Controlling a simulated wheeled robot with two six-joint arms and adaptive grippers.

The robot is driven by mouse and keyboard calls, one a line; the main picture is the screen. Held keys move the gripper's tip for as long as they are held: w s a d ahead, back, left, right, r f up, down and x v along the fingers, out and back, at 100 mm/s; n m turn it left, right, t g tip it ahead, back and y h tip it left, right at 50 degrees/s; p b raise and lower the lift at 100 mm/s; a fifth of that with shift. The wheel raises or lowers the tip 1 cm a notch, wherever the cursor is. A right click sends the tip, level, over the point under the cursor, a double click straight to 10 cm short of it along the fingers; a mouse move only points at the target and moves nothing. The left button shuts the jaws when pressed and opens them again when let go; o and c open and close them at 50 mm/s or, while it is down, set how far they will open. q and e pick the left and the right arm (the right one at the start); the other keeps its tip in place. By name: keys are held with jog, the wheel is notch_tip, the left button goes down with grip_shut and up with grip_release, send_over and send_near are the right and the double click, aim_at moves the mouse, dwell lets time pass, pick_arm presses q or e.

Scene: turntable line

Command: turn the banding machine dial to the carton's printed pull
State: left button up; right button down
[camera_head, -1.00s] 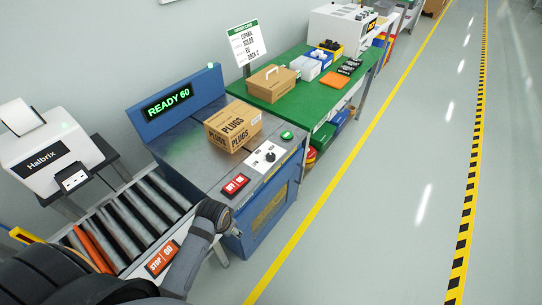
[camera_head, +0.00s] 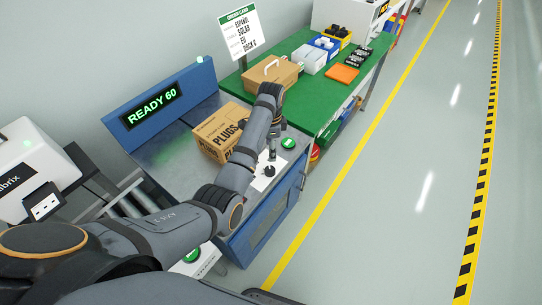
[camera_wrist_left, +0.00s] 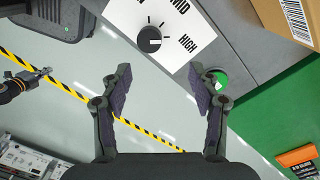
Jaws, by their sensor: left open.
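The dial is a round black knob (camera_wrist_left: 149,39) on a white plate marked MID and HIGH in the left wrist view. Its pale mark lies on the HIGH side. The dial (camera_head: 269,171) also shows in the head view on the banding machine (camera_head: 170,155). My left gripper (camera_wrist_left: 160,84) is open and empty, pointing down over the panel; the dial sits beyond its fingertips, apart from them. The carton (camera_head: 214,132), printed PLUGS, stands on the machine beside my arm, partly covered; I cannot read a pull marking. A dark part at the wrist view's left edge appears to be my right gripper (camera_wrist_left: 45,73).
A green lamp button (camera_head: 289,143) is close to the dial. The display (camera_head: 155,105) reads READY 60. A green table (camera_head: 310,95) holds a box, bins and an order card (camera_head: 238,32). The aisle floor at right is clear.

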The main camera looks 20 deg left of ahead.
aim_at(270, 169)
pick_arm(q)
jog(key=s+f, duration=0.2)
jog(key=s, duration=0.1)
jog(key=shift+s+d+f, duration=0.2)
jog(key=shift+f, duration=0.05)
jog(key=shift+w+f, duration=0.2)
jog(key=shift+f, duration=0.4)
jog(key=shift+w+f, duration=0.15)
jog(key=shift+f, duration=0.4)
pick_arm(e)
jog(key=s+d+g, duration=0.1)
jog(key=s+d, duration=0.1)
jog(key=s, duration=0.9)
pick_arm(q)
jog(key=shift+w+a+f, duration=0.1)
jog(key=shift+w+f, duration=0.05)
jog(key=shift+f, duration=0.4)
jog(key=shift+w+f, duration=0.15)
jog(key=shift+f, duration=0.35)
notch_tip(270, 169, down, 2)
jog(key=shift+f, duration=0.3)
jog(key=shift+c, duration=1)
jog(key=c, duration=1)
jog(key=shift+o, duration=0.2)
pick_arm(e)
jog(key=w, duration=0.5)
jog(key=shift+a+f, duration=0.15)
jog(key=shift+a, duration=0.1)
